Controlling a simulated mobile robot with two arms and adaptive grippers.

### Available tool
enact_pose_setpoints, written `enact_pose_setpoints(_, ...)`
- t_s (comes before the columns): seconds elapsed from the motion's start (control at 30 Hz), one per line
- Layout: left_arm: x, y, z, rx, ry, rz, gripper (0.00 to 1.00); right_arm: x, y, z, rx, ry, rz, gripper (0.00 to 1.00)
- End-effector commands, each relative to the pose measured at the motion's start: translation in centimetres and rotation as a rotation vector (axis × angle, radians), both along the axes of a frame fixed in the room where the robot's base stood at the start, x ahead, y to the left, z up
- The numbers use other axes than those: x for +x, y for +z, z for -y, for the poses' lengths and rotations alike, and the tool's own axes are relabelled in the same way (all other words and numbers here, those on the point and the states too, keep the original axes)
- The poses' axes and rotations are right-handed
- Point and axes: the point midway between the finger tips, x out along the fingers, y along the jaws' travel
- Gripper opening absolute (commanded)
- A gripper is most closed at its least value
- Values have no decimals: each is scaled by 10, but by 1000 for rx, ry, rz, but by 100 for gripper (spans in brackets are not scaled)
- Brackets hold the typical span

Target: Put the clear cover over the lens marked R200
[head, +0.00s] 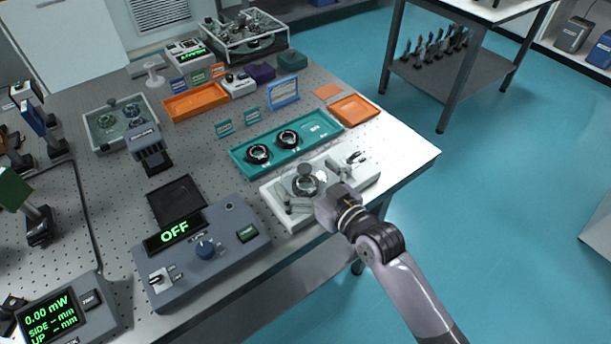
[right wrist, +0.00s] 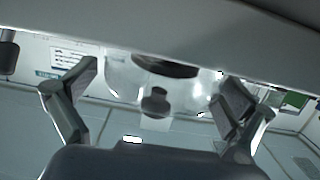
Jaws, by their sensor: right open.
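A clear cover (right wrist: 118,72) with a grey knob (right wrist: 155,104) stands between my right gripper's fingers in the right wrist view. A dark round part (right wrist: 165,66) shows through or beside it. In the head view the knob (head: 305,171) shows above a dark ring on the white tray (head: 268,198). My right gripper (head: 320,199) is open at this tray's front edge, close to the cover; I see no grip on it. Two dark-ringed lenses (head: 258,153) (head: 288,139) sit in the teal tray (head: 240,170) behind. I cannot read an R200 mark. My left gripper is out of view.
A grey control box (head: 205,262) reading OFF stands left of the white tray. A small clamp-like part (head: 352,160) lies on that tray's right end. The table's right corner (head: 415,153) is clear.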

Motion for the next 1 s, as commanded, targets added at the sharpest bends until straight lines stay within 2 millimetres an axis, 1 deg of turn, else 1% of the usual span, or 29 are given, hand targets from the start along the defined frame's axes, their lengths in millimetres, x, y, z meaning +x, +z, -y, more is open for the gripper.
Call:
enact_pose_setpoints(0.23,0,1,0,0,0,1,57,0,1,0,1,0,1,100)
enact_pose_setpoints(0.4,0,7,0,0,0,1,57,-2,15,1,0,0,0,100)
enact_pose_setpoints(0.47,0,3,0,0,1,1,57,-12,12,9,-2,0,-2,100)
enact_pose_setpoints(0.7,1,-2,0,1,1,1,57,-56,20,40,-4,1,-2,100)
enact_pose_setpoints(0.8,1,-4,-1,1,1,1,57,-72,23,51,-2,1,-2,100)
enact_pose_setpoints(1.0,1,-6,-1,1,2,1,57,-91,28,66,-2,0,-1,100)
